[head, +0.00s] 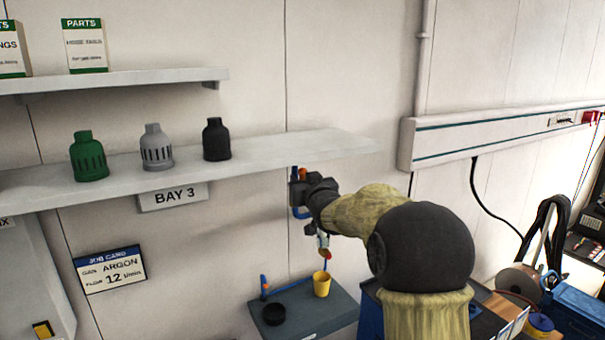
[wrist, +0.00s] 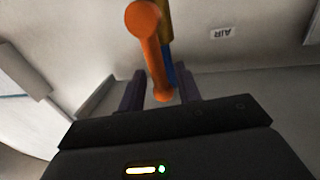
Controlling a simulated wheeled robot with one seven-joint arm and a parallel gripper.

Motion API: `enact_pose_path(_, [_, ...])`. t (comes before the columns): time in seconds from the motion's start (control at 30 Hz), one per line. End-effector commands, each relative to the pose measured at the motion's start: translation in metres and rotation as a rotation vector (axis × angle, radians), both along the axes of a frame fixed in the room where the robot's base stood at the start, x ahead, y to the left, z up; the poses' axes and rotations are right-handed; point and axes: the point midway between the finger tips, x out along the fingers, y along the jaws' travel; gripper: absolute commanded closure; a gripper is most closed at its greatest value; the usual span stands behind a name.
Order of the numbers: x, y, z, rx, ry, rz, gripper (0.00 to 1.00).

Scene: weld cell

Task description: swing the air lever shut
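The air lever (wrist: 152,55) is orange with a round end, and in the wrist view it runs down between my fingers. A yellow pipe part and a blue part show behind it, and an upside-down AIR label (wrist: 222,32) is on the wall beside it. My gripper (wrist: 160,92) is open, with one dark finger on each side of the lever's lower end and gaps showing. In the head view my gripper (head: 299,188) is at the wall under the shelf's right part. Only a bit of the orange lever (head: 303,173) shows there; my gripper and wrist hide the rest.
The shelf (head: 300,147) is close above my gripper and carries green (head: 88,160), grey (head: 157,150) and black (head: 216,140) slotted pieces. Below, a grey table (head: 320,318) holds a yellow cup (head: 321,284) and a black ring (head: 273,315). A wall duct (head: 480,135) runs right.

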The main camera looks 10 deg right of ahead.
Motion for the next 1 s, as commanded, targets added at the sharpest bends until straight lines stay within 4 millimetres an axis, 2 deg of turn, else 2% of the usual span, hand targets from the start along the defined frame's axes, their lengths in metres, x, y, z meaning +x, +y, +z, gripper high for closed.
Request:
enact_pose_path(0.13, [0.0095,0.0007,0.0004,0.000,0.000,-0.001,0.66])
enact_pose_path(0.4, [0.0103,0.0007,-0.0007,0.000,0.000,-0.001,0.66])
enact_pose_path(0.6, [0.0102,0.0007,-0.0006,0.000,0.000,-0.001,1.00])
enact_pose_path(1.0, [0.0097,-0.0045,-0.0012,-0.013,-0.005,-0.009,1.00])
